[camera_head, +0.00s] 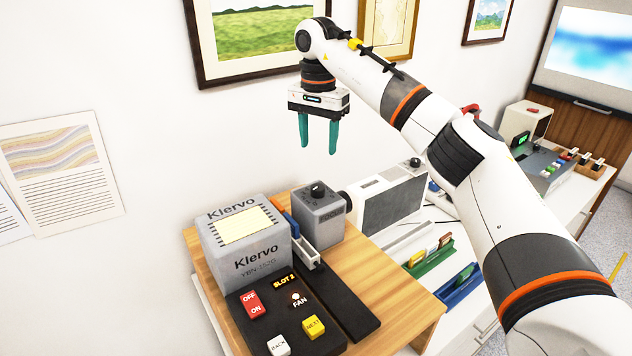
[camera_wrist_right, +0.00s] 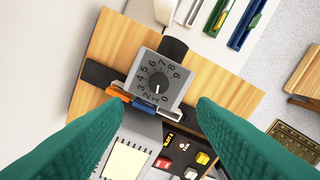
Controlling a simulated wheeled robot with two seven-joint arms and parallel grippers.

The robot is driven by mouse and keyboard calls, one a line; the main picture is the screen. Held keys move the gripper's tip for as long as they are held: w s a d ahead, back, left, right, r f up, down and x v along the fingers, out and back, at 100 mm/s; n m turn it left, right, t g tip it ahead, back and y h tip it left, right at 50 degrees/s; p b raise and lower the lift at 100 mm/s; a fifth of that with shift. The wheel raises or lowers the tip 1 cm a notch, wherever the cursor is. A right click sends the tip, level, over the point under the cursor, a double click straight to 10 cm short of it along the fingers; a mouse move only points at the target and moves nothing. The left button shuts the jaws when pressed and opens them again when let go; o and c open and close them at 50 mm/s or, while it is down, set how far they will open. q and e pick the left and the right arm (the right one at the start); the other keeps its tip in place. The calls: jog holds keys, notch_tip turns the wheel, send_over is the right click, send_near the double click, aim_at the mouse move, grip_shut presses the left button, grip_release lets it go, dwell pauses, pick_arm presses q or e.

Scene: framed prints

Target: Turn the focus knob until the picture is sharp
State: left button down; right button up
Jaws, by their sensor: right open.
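The focus knob (camera_head: 318,190) is a black dial on top of a grey box (camera_head: 319,218) on the projector. The wrist view shows the knob (camera_wrist_right: 158,84) from above, ringed by a numbered scale, its white mark near 0. My right gripper (camera_head: 318,148) is open and empty, pointing down, well above the knob and touching nothing. In the wrist view its green fingers (camera_wrist_right: 160,103) stand wide apart, with the knob between them, a little above the fingertip line. The projected picture (camera_head: 597,46) on the screen at the right is blurred blue and white. My left gripper is out of view.
The grey Klervo projector body (camera_head: 243,242) and its dark switch panel (camera_head: 290,315) stand beside the knob box on a wooden stand (camera_head: 400,305). Slides stand in green (camera_head: 428,257) and blue (camera_head: 460,286) trays to the right. Framed prints (camera_head: 262,40) hang behind the gripper.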

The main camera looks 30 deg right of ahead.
aim_at(317, 187)
notch_tip(317, 187, down, 11)
jog(key=shift+w+f+p, duration=0.1)
jog(key=shift+p, duration=0.9)
jog(key=shift+c, duration=0.3)
jog(key=c, duration=0.9)
